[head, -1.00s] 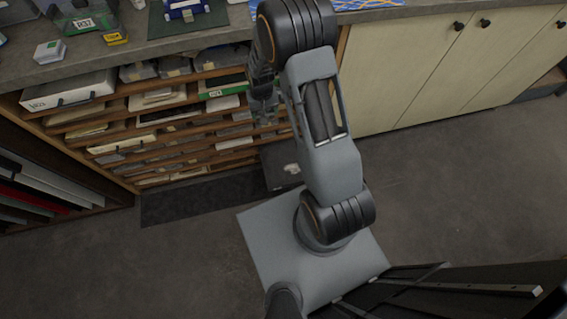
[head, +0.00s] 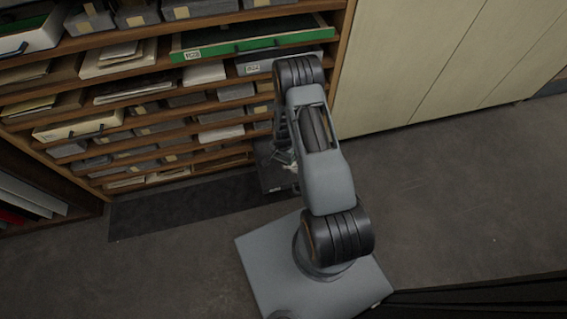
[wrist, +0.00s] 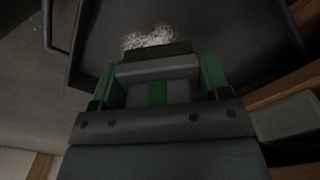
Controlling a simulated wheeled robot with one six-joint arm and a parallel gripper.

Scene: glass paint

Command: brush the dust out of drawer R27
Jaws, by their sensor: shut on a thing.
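A dark grey drawer (head: 274,183) stands pulled out low at the shelf unit, partly behind my arm in the head view. Its small front label is too small to read surely. The wrist view looks down into this drawer (wrist: 225,35), where a patch of pale speckled dust (wrist: 148,37) lies on the floor. My gripper (wrist: 160,76) has green fingers shut on a grey brush (wrist: 135,72) with a green stripe. The brush's dark front edge is right beside the dust; I cannot tell whether it touches. In the head view my gripper (head: 284,158) is at the drawer, mostly hidden.
Wooden shelves (head: 185,145) with boxes and papers rise behind the drawer. A green drawer (head: 255,42) juts out higher up. Cream cabinet doors (head: 430,60) stand at the right. A dark mat (head: 180,207) lies on the floor. The wrist view shows wood and a grey box (wrist: 285,117) at the right.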

